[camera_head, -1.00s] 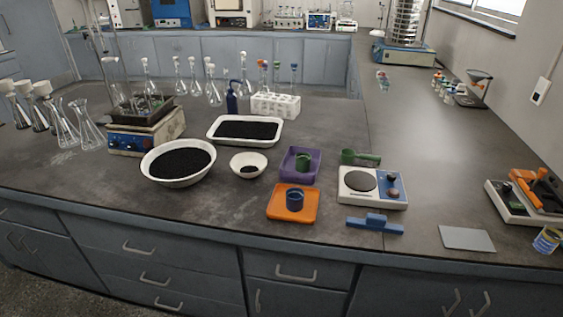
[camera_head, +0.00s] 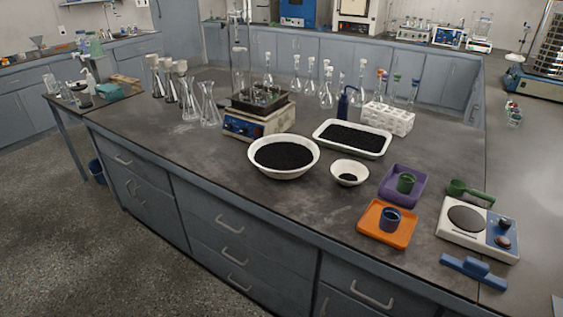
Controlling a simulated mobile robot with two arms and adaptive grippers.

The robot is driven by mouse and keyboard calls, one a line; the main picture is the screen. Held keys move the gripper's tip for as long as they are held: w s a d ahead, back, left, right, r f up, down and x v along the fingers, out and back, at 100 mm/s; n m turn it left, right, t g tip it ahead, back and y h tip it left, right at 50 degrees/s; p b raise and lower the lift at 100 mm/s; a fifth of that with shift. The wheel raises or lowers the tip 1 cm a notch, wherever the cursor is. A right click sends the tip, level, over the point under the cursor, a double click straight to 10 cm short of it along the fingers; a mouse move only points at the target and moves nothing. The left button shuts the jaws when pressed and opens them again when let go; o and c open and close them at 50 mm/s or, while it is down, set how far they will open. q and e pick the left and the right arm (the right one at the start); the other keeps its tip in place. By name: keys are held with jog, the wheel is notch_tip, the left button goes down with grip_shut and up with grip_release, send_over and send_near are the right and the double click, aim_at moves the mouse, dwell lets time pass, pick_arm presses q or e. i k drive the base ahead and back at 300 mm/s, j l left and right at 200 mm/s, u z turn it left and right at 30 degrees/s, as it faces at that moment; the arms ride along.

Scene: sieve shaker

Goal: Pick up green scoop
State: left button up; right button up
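The green scoop (camera_head: 470,191) lies on the dark bench top at the right, just behind the white and blue hotplate (camera_head: 478,229). Its round cup end is at the left and its handle reaches to the right. A small green cup (camera_head: 406,183) sits in the purple tray to the left of the scoop. Neither of my grippers shows in the head view.
An orange tray (camera_head: 376,236) holds a blue cup, beside the purple tray (camera_head: 388,198). A blue tool (camera_head: 473,271) lies at the bench's front edge. Bowls and a tray of black grains, flasks and a white rack (camera_head: 388,119) stand to the left. Open floor lies front left.

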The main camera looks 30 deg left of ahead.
aim_at(456, 188)
jog(key=i+l+u, duration=0.25)
jog(key=u, duration=0.15)
jog(key=i+l+u, duration=0.45)
jog(key=k+j, duration=0.05)
jog(key=k, duration=0.05)
